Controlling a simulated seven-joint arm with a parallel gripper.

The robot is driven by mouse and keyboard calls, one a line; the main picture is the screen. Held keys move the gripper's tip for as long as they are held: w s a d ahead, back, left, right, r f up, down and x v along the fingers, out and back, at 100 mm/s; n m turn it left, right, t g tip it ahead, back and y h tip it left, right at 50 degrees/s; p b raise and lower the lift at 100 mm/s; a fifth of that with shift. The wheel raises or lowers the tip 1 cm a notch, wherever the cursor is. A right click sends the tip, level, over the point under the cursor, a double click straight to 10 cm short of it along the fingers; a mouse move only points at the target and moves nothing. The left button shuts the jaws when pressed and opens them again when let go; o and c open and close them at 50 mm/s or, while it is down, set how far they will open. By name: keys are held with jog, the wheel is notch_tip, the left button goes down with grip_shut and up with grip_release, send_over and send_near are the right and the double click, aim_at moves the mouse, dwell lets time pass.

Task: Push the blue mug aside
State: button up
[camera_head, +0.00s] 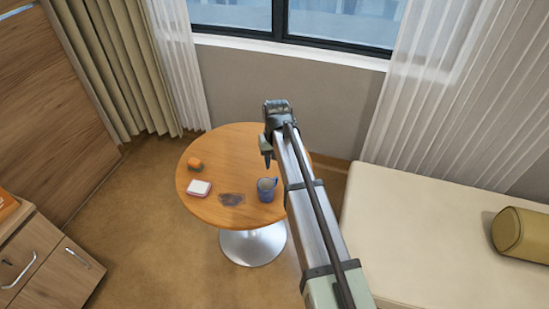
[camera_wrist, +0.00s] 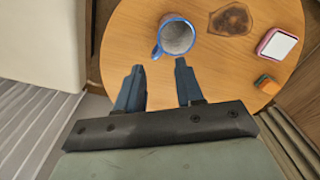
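The blue mug (camera_head: 266,189) stands upright near the right front edge of the round wooden table (camera_head: 222,147). In the wrist view the mug (camera_wrist: 176,36) shows from above, with a grey inside and its handle pointing down and left toward my fingers. My gripper (camera_head: 267,162) is above the right part of the table, at the end of my arm. In the wrist view my gripper (camera_wrist: 158,66) has its two dark fingers spread with nothing between them. The fingertips appear just short of the mug; I cannot tell their height above it.
A dark stain-like patch (camera_head: 231,199) lies beside the mug. A white and pink box (camera_head: 199,188) and a small orange object (camera_head: 194,163) are farther left on the table. A bed (camera_head: 428,240) stands at right, a wooden cabinet (camera_head: 45,265) at left.

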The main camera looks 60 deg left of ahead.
aim_at(273, 183)
notch_tip(273, 183, down, 12)
jog(key=shift+s+f, duration=0.15)
jog(key=shift+f, duration=0.05)
dwell(0.4)
jog(key=shift+c, duration=0.3)
grip_shut()
